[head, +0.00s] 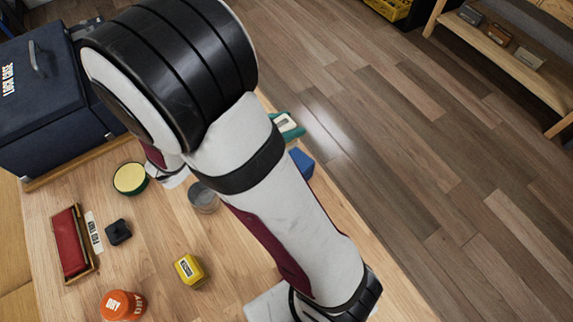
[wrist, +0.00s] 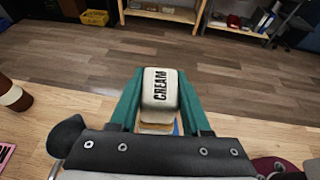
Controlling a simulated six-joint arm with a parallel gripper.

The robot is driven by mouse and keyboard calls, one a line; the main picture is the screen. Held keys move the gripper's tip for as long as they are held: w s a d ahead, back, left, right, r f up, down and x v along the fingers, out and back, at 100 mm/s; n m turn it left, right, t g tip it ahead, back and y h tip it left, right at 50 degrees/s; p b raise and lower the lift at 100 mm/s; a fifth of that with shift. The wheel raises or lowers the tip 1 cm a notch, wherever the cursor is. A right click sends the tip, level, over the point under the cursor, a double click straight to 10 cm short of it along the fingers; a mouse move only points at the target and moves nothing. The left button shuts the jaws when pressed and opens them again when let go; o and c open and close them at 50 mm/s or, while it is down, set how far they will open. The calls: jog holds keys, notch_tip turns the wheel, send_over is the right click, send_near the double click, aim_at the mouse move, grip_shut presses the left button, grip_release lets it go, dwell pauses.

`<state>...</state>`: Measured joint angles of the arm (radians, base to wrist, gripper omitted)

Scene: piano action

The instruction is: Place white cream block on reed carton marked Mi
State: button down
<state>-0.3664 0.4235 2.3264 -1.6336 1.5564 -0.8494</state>
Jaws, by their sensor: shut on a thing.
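The white cream block (wrist: 160,92), printed CREAM in black, sits between the teal fingers of my gripper (wrist: 161,100) in the wrist view. The gripper is shut on it. In the head view, my gripper (head: 287,125) and the pale block show behind my arm, near the table's far right edge. A blue box (head: 301,163) is close to them, partly hidden by my arm. Bits of pale and blue surface show just below the block in the wrist view. I cannot read a Mi mark anywhere, so I cannot tell which thing is the reed carton.
On the wooden table (head: 150,215) are a yellow labelled box (head: 190,270), an orange jar (head: 122,305), a small black block (head: 118,232), a red-lined tray (head: 72,243), a green-yellow tin (head: 130,178) and a grey cup (head: 203,197). A dark case (head: 50,100) stands at upper left.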

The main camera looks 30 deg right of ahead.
jog(key=shift+s+d+f+m+g, duration=0.3)
jog(key=shift+s+f+g, duration=0.05)
jog(key=shift+s+f, duration=0.1)
jog(key=shift+s+d+f+m+g, duration=0.25)
jog(key=shift+s+f+m+g, duration=0.1)
jog(key=shift+s+f, duration=0.1)
notch_tip(320, 180, down, 6)
jog(key=shift+f, duration=0.1)
jog(key=shift+f, duration=0.15)
jog(key=shift+c, duration=1.8)
grip_release()
